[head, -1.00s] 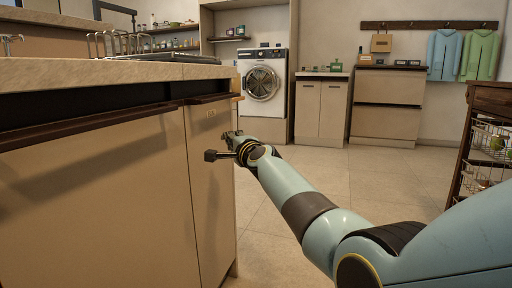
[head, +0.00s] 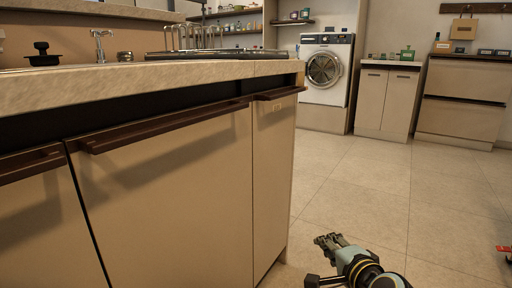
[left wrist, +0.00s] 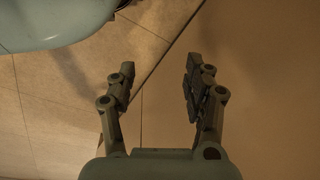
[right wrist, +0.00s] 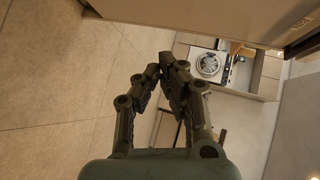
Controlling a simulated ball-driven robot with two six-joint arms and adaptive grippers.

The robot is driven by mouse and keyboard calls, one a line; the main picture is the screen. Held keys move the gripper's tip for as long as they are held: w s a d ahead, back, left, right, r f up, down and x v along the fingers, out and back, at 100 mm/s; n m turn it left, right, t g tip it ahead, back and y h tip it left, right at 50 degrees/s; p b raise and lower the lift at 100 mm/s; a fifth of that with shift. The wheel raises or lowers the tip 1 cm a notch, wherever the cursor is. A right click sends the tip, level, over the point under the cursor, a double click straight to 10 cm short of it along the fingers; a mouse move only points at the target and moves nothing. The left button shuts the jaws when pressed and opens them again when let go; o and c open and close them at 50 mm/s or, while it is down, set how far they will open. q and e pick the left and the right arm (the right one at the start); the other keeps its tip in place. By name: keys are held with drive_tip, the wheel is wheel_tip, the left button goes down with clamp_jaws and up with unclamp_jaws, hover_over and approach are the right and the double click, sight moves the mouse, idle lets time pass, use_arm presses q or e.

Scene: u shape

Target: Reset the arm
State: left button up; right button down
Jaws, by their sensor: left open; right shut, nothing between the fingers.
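My right gripper (head: 331,241) is low in the head view, in front of the lower right corner of the kitchen counter cabinet. In the right wrist view its fingertips (right wrist: 166,66) meet, and it is shut with nothing between them. My left gripper is outside the head view. In the left wrist view the left gripper (left wrist: 158,78) has its fingers apart and is empty, above tiled floor (left wrist: 60,110) and beside a plain tan panel. A pale blue part of my own body shows at the top left there.
The kitchen counter (head: 150,82) with its drawer handles (head: 165,130) fills the left of the head view. A washing machine (head: 325,70), a low cabinet (head: 387,100) and a drawer unit (head: 462,100) stand at the back. The tiled floor (head: 365,195) between is clear.

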drive_tip(key=s+d+f+n+g, duration=0.1)
drive_tip(key=s+f+n+g, duration=0.25)
drive_tip(key=s, duration=0.65)
drive_tip(key=s+d+f+n+g, duration=0.2)
drive_tip(key=s+f, duration=0.3)
drive_tip(key=s, duration=0.4)
drive_tip(key=s+d+f+n+g, duration=0.1)
drive_tip(key=s+f+n+g, duration=0.3)
drive_tip(key=s, duration=0.6)
drive_tip(key=s+d+r+n+g+h, duration=0.1)
drive_tip(key=s+d+n+g+h, duration=0.45)
drive_tip(key=s, duration=0.75)
use_arm(q)
drive_tip(key=s+a+f+p, duration=0.1)
drive_tip(key=s+f+p, duration=0.2)
drive_tip(key=s+p, duration=0.6)
drive_tip(key=s+a+f+p, duration=0.1)
drive_tip(key=s+f+p, duration=0.2)
drive_tip(key=s+p, duration=0.6)
drive_tip(key=shift+s+a+g+p, duration=0.15)
drive_tip(key=shift+a+g+p, duration=0.15)
use_arm(e)
drive_tip(key=s+d+f+y, duration=0.1)
drive_tip(key=s+f, duration=0.2)
drive_tip(key=s, duration=0.6)
drive_tip(key=s+d+f+t+y, duration=0.1)
drive_tip(key=s+d+f, duration=0.1)
drive_tip(key=s, duration=0.7)
drive_tip(key=shift+d+f, duration=0.25)
drive_tip(key=shift+f, duration=0.3)
